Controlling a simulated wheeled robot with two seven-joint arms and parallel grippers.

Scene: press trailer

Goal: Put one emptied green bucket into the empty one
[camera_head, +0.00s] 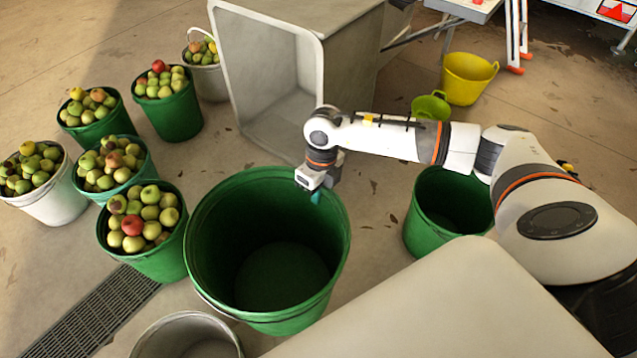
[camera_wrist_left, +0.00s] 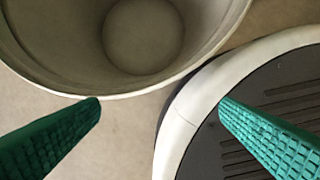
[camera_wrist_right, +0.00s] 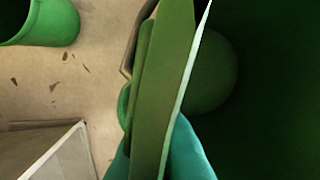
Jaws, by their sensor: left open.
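A large empty green bucket (camera_head: 215,215) stands out in the middle of the head view, close to the camera, apparently raised. My right gripper (camera_head: 316,192) is at its far right rim. In the right wrist view the teal fingers (camera_wrist_right: 160,155) are shut on the bucket wall, with its dark inside (camera_wrist_right: 270,90) to the right. Another empty green bucket (camera_head: 420,225) stands on the floor to the right, partly hidden behind my right arm. My left gripper (camera_wrist_left: 160,105) is open and empty, seen only in its wrist view.
Several apple-filled green buckets (camera_head: 170,115) and a white one (camera_head: 55,205) stand at left. A grey bin (camera_head: 225,70) lies behind. An empty grey bucket (camera_head: 150,340) is at the bottom, also in the left wrist view (camera_wrist_left: 70,75). A yellow bucket (camera_head: 465,80) stands at back right.

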